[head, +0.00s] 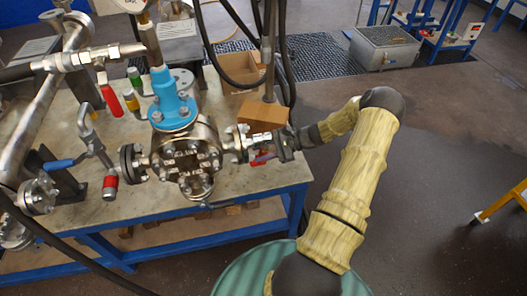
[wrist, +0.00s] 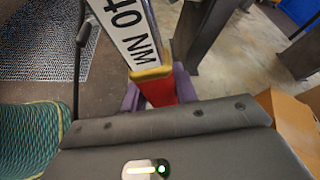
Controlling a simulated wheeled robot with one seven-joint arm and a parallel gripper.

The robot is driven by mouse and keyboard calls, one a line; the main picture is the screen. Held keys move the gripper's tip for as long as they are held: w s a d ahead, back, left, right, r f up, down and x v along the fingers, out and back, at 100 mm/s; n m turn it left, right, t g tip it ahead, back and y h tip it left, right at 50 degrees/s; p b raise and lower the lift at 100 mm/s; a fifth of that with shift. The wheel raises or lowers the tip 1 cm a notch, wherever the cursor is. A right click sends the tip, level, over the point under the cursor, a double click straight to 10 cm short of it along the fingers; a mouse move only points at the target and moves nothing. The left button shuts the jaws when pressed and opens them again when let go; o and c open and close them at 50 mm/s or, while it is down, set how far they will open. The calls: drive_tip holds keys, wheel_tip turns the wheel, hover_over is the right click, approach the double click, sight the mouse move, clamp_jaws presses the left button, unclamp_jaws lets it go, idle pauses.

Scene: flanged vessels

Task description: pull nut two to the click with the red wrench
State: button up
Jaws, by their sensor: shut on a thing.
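The flanged vessel (head: 186,158) stands on the bench with a ring of several nuts on its front cover; I cannot tell which is nut two. My gripper (head: 279,149) is at the vessel's right side, by a small side flange (head: 238,144). It is shut on the red wrench (head: 262,159), whose red grip shows just left of the fingers. In the wrist view, the purple fingers (wrist: 160,92) clasp the red wrench (wrist: 162,94) below a yellow band and a white label reading "40 NM". The wrench's working end is out of the wrist view, and its seating on a nut cannot be seen.
A blue-framed bench (head: 255,205) carries the vessel, pipework and a blue valve cap (head: 172,100). Other coloured handles (head: 112,100) stand to the left. A cardboard box (head: 262,115) sits behind my gripper. Dark cables hang above it. Open floor lies to the right.

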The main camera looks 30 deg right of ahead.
drive_tip(key=shift+a, duration=0.2)
drive_tip(key=shift+w+a, duration=0.15)
drive_tip(key=shift+a, duration=0.2)
drive_tip(key=shift+w+a, duration=0.2)
drive_tip(key=shift+a, duration=0.45)
drive_tip(key=shift+s+p, duration=0.1)
drive_tip(key=shift+p, duration=0.3)
